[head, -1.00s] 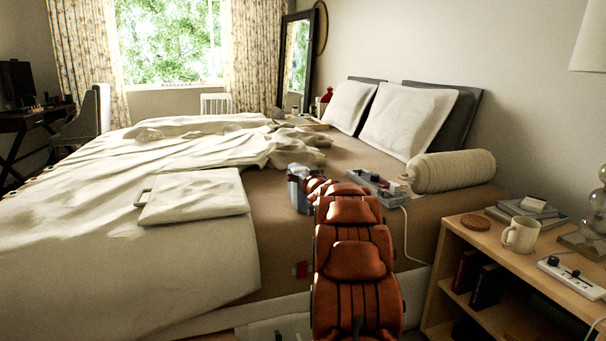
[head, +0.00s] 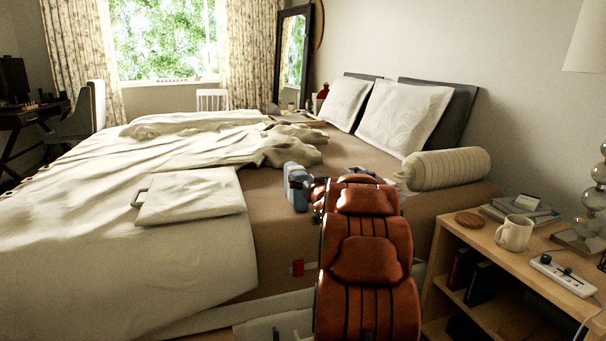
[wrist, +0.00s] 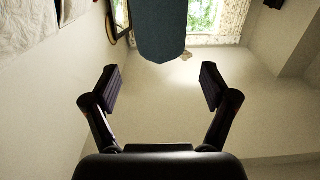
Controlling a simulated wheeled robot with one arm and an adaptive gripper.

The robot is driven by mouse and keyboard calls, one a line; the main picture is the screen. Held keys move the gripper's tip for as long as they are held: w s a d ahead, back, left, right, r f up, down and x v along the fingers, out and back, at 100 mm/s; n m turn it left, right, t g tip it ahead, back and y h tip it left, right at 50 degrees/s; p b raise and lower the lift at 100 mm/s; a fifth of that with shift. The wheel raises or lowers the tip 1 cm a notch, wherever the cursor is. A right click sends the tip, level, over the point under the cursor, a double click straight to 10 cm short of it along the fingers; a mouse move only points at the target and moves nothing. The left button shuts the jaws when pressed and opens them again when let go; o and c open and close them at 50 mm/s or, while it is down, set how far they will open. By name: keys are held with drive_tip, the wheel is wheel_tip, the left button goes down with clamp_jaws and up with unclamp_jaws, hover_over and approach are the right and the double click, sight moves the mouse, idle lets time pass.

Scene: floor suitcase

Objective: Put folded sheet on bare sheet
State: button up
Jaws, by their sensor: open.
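The folded sheet (head: 192,196) is a flat cream rectangle in the head view, lying on the cream bedding left of my arm. The bare sheet (head: 262,205) is the smooth brown cover on the right part of the bed. My gripper (wrist: 160,79) is open and empty in the wrist view, its two dark fingers spread wide. In the head view its end is largely hidden by my orange arm, over the bare sheet and right of the folded sheet, clear of it.
A blue-grey object (head: 296,186) stands by my arm's end; a rounded dark blue shape (wrist: 162,28) tops the wrist view. Crumpled bedding (head: 270,148) lies behind, pillows (head: 402,117) and a bolster (head: 447,169) to the right. A nightstand (head: 475,235) stands at right.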

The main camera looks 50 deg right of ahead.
drive_tip(key=shift+p+v, duration=0.55)
drive_tip(key=shift+v, duration=1.95)
drive_tip(key=shift+f, duration=0.1)
drive_tip(key=s+a+f+n+g+y, duration=0.1)
drive_tip(key=s+a+f+g+y, duration=0.2)
drive_tip(key=a, duration=0.6)
drive_tip(key=s+a+f+g, duration=0.1)
drive_tip(key=a+f+g, duration=0.2)
drive_tip(key=a+f, duration=0.45)
drive_tip(key=s+a+f+n+g+y, duration=0.1)
drive_tip(key=s+a+f+g+y, duration=0.15)
drive_tip(key=a, duration=0.85)
drive_tip(key=s+a+f+n+g+y, duration=0.1)
drive_tip(key=s+a+g, duration=0.4)
drive_tip(key=s+a, duration=0.6)
drive_tip(key=s+a+f+n+g+y, duration=0.2)
drive_tip(key=s+a+g, duration=0.3)
drive_tip(key=s+a, duration=0.6)
drive_tip(key=s+n, duration=0.1)
drive_tip(key=s, duration=0.7)
drive_tip(key=shift+a+f, duration=0.25)
drive_tip(key=shift+a, duration=0.1)
